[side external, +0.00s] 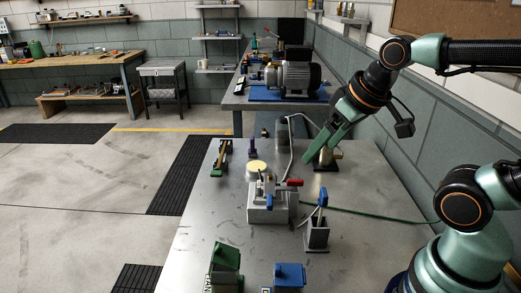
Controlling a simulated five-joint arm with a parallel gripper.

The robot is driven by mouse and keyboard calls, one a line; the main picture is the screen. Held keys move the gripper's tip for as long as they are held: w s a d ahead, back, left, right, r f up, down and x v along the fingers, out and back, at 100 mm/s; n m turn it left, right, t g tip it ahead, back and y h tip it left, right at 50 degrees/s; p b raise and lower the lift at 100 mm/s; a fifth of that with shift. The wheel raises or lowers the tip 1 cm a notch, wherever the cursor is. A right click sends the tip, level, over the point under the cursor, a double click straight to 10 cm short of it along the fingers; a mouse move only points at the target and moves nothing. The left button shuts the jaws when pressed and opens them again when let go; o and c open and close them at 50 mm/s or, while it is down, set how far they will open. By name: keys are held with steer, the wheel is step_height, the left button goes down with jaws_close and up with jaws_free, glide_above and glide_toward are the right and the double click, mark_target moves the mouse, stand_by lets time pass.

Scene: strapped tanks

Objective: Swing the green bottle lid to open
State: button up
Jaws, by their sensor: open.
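A green tank (224,268) with a green top piece stands at the near left edge of the metal table, partly cut off by the bottom of the picture. Light lettering shows on its left side. I cannot tell clearly whether its lid is shut or raised. My gripper (322,151) is at the far right part of the table, pointing down and left, open and close to a small brass fitting (327,157). I cannot tell whether they touch. My gripper is well away from the green tank.
A blue-topped tank (290,276) stands right of the green one. A grey valve block (270,204) with red and blue handles stands mid-table, and a blue-handled switch box (317,234) stands to its right. A green hose (375,215) crosses the right side. The table's left front is clear.

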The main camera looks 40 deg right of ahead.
steer(key=n+g+h, duration=0.3)
steer(key=n+g, duration=0.6)
glide_above(218, 245)
steer(key=w+a, duration=0.3)
step_height(218, 245, down, 3)
steer(key=x, duration=1.2)
steer(key=shift+w, duration=0.25)
steer(key=shift+c, duration=0.3)
steer(key=c, duration=1.3)
